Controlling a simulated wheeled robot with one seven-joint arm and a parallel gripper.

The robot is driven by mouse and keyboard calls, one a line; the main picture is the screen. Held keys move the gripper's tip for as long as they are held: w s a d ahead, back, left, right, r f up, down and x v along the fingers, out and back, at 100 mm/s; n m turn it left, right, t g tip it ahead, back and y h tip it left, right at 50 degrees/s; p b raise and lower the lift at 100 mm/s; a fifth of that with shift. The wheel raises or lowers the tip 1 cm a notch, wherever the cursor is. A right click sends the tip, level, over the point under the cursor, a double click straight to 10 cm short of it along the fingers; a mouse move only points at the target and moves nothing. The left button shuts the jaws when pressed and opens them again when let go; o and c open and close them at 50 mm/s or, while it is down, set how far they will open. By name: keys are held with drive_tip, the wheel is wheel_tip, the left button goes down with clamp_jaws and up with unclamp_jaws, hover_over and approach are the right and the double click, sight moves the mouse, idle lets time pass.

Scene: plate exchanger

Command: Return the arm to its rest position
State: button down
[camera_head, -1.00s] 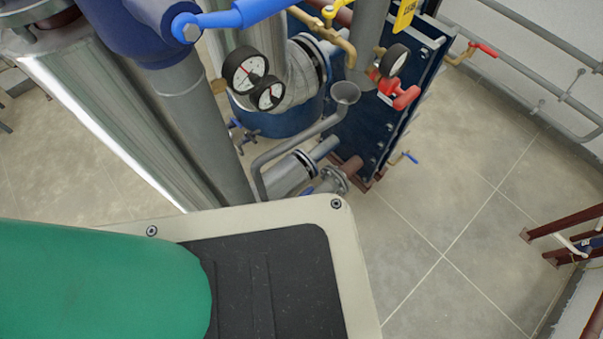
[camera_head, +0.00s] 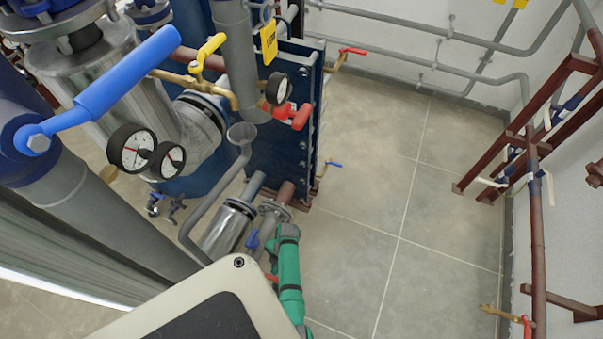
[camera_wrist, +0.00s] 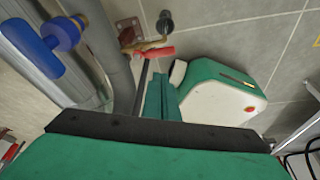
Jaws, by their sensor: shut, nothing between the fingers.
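My gripper (camera_wrist: 162,92) shows at the middle of the wrist view, beyond a dark bar and a green housing. Its narrow fingers are together, with nothing visible held between them. It points down past my white and green base toward the tiled floor. In the head view a green part of my arm (camera_head: 289,272) stands low in the middle, in front of the pipes. Most of the arm is outside that view or hidden, and I cannot make out the fingertips there.
The blue plate exchanger (camera_head: 285,130), two pressure gauges (camera_head: 132,148) and a blue-handled valve (camera_head: 110,88) crowd the left. A brown pipe frame (camera_head: 537,220) stands at right. Open tiled floor (camera_head: 385,190) lies between. In the wrist view, a red-handled valve (camera_wrist: 152,52) lies close by.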

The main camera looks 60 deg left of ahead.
drive_tip(key=w+d+r+m+t+y, duration=0.25)
drive_tip(key=d+r+m+t, duration=0.45)
drive_tip(key=m, duration=0.6)
drive_tip(key=w+d+r+m+t+y, duration=0.1)
drive_tip(key=d+r+m+t+y, duration=0.25)
drive_tip(key=d+r+m, duration=0.75)
drive_tip(key=d+r+m+t+h, duration=0.2)
drive_tip(key=d+r+m+t, duration=0.2)
drive_tip(key=r, duration=1)
drive_tip(key=d+r+m+t+h, duration=0.3)
drive_tip(key=d+r+m+t, duration=0.1)
drive_tip(key=d+r+m, duration=0.6)
wheel_tip(320, 180, up, 5)
drive_tip(key=shift+s+d+f+m+t, duration=0.1)
drive_tip(key=shift+s+d+m+t, duration=0.3)
drive_tip(key=shift+d, duration=0.85)
drive_tip(key=c, duration=2.5)
unclamp_jaws()
